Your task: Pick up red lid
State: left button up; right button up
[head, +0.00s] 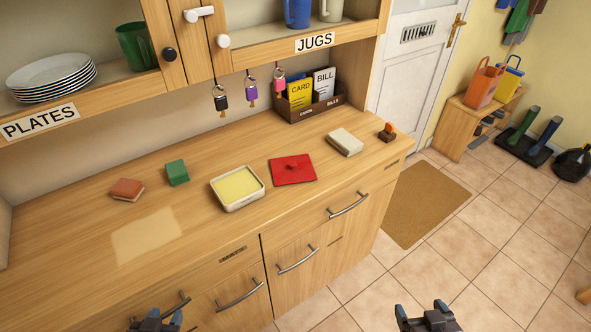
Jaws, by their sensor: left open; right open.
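The red lid (293,169) lies flat on the wooden counter, a square with a small knob in its middle. It sits just right of an open dish with yellow contents (238,188). My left gripper (157,316) is at the bottom edge of the view, in front of the cabinet drawers, open and empty. My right gripper (425,312) is at the bottom, over the tiled floor, open and empty. Both are well apart from the lid.
On the counter (75,230) are a green block (177,172), a reddish-brown block (127,190), a cream block (345,142) and a card box (307,111). Keys (220,101) hang above from the shelf. Drawer handles (348,205) stick out in front.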

aim_at(296, 169)
jog(key=u, duration=1.35)
jog(key=l+u, duration=0.2)
jog(key=l, duration=0.9)
jog(key=k, duration=0.05)
